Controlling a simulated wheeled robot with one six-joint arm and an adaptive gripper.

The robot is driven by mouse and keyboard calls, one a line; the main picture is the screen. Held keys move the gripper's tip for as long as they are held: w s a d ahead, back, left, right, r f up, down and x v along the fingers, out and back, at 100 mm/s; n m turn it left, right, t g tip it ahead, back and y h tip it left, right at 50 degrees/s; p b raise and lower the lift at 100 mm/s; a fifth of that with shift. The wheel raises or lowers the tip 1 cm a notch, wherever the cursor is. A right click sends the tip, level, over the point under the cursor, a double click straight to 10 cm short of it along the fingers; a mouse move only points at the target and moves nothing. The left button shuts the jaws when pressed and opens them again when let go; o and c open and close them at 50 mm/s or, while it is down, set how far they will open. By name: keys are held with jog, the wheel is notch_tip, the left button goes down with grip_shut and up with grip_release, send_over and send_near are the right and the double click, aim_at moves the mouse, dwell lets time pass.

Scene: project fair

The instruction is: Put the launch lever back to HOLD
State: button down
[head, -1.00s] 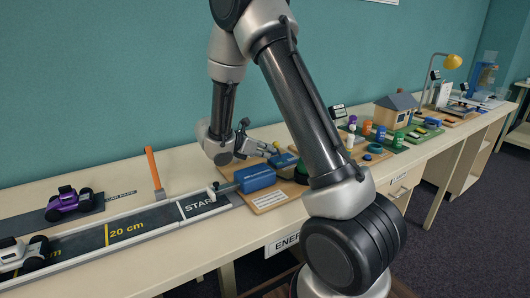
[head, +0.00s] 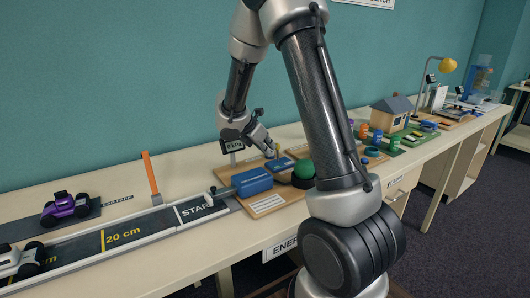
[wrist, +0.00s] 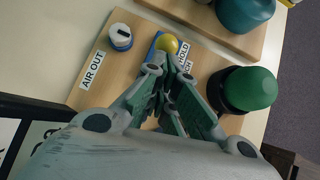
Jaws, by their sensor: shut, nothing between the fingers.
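The launch lever shows its yellow ball knob (wrist: 168,43) just beyond my fingertips in the wrist view, over a blue base plate (wrist: 154,47). A white HOLD label (wrist: 184,52) is beside it; the label below is partly covered by my finger. In the head view the knob (head: 277,150) is small, close to my gripper (head: 271,149). My gripper (wrist: 168,78) is shut and empty, with its tips very near the knob; I cannot tell whether they touch it. The lever's stem is hidden.
A large green dome button (wrist: 250,88) stands to the right of my fingers. In the head view a blue box (head: 252,181) sits by the START end of the track (head: 120,237). A kPa display (head: 233,147) stands behind.

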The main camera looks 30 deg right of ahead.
aim_at(278, 145)
jog(key=shift+d+r+y, duration=0.25)
jog(key=shift+d+y, duration=0.15)
jog(key=shift+d+r, duration=0.25)
jog(key=shift+d, duration=0.4)
jog(key=shift+d+r, duration=0.2)
jog(key=shift+d, duration=0.45)
jog(key=shift+w+r, duration=0.1)
jog(key=shift+r, duration=0.05)
jog(key=shift+r, duration=0.65)
jog(key=shift+a, duration=0.15)
